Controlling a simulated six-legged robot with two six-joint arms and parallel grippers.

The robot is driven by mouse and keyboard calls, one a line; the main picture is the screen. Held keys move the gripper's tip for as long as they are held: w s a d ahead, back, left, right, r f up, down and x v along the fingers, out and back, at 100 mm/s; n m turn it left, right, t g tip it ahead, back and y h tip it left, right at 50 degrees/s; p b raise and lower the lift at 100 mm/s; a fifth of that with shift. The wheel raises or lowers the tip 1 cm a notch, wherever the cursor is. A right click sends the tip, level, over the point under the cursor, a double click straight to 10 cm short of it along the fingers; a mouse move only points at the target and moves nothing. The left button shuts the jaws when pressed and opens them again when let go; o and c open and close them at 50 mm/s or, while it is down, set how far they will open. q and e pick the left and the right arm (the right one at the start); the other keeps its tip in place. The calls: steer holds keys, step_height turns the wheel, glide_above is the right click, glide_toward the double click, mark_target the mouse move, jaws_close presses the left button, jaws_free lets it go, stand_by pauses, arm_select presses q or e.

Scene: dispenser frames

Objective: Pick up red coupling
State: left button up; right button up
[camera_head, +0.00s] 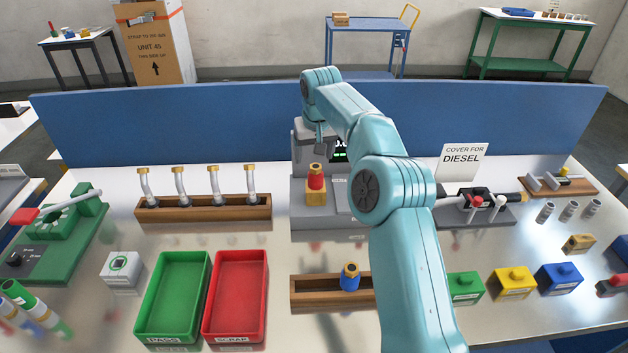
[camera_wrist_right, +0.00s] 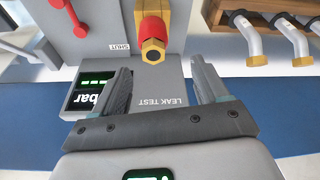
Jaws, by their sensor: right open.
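The red coupling (camera_head: 316,181) stands upright on a brass-coloured block on the grey leak test machine (camera_head: 301,216). In the right wrist view the red coupling (camera_wrist_right: 152,32) shows its red body and a brass hex end, just beyond the fingertips and roughly centred between them. My right gripper (camera_wrist_right: 161,66) is open and empty, its two grey fingers apart. In the head view my right gripper (camera_head: 321,138) is small and partly hidden behind my arm, near the machine's upright part, behind and above the coupling. My left gripper does not show.
A wooden rack (camera_head: 205,213) with several bent hoses stands left. A green PASS tray (camera_head: 153,338) and red SCRAP tray (camera_head: 217,338) lie in front. A blue coupling (camera_head: 349,279) stands in a wooden rack (camera_head: 305,302). A blue partition (camera_head: 190,122) closes the back.

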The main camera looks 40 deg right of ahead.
mark_target(315, 174)
steer(key=f, duration=0.3)
steer(key=shift+s+d, duration=0.15)
steer(key=shift+d, duration=0.25)
steer(key=p+x, duration=0.1)
steer(key=x, duration=0.3)
steer(key=shift+a+f, duration=0.1)
steer(key=shift+f, duration=0.3)
steer(key=shift+d+f, duration=0.2)
steer(key=shift+f, duration=0.3)
steer(key=shift+a, duration=0.15)
steer(key=c, duration=1.3)
steer(key=shift+c, duration=0.3)
